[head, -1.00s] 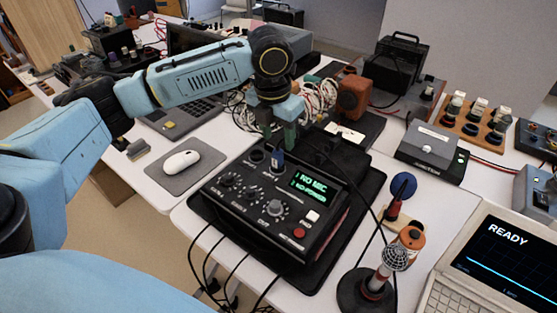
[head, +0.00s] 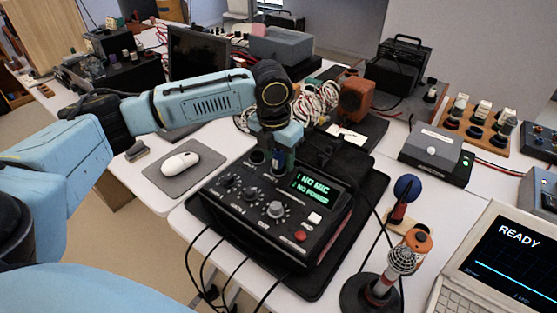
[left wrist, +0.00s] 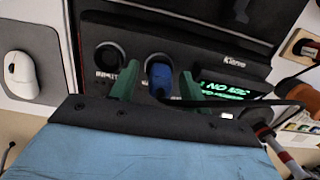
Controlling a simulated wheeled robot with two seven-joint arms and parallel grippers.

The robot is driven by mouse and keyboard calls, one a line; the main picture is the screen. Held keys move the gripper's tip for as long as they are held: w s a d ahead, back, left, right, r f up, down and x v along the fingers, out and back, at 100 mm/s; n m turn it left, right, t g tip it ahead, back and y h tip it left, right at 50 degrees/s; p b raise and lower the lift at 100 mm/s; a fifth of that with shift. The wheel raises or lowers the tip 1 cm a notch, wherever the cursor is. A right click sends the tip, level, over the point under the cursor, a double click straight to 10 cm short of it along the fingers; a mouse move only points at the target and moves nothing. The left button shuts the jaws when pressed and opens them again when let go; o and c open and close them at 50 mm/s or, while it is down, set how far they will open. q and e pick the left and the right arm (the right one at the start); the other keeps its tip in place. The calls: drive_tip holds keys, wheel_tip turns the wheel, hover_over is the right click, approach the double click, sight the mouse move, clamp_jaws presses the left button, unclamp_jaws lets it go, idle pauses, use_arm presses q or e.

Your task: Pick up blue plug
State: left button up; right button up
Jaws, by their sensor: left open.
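The blue plug (left wrist: 159,75) sits in a socket at the back of the black mixer box (head: 262,235), next to an empty round socket (left wrist: 108,55). It also shows in the head view (head: 277,161), partly hidden by my gripper. My left gripper (head: 281,158) points down at the plug. In the left wrist view its two green fingers (left wrist: 157,84) stand open, one on each side of the plug, with visible gaps. The mixer's green display (head: 313,188) reads "NO MIC" and "NO POWER". My right gripper is not in view.
A microphone (head: 401,260) on a round stand and a blue-topped plug-like item (head: 407,188) stand right of the mixer. A laptop-like screen (head: 510,250) reads "READY". A white mouse (head: 180,162) lies on a grey pad at left. Black cables run near the mixer.

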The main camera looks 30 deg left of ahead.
use_arm(q)
clamp_jaws()
drive_tip(key=shift+r, duration=0.1)
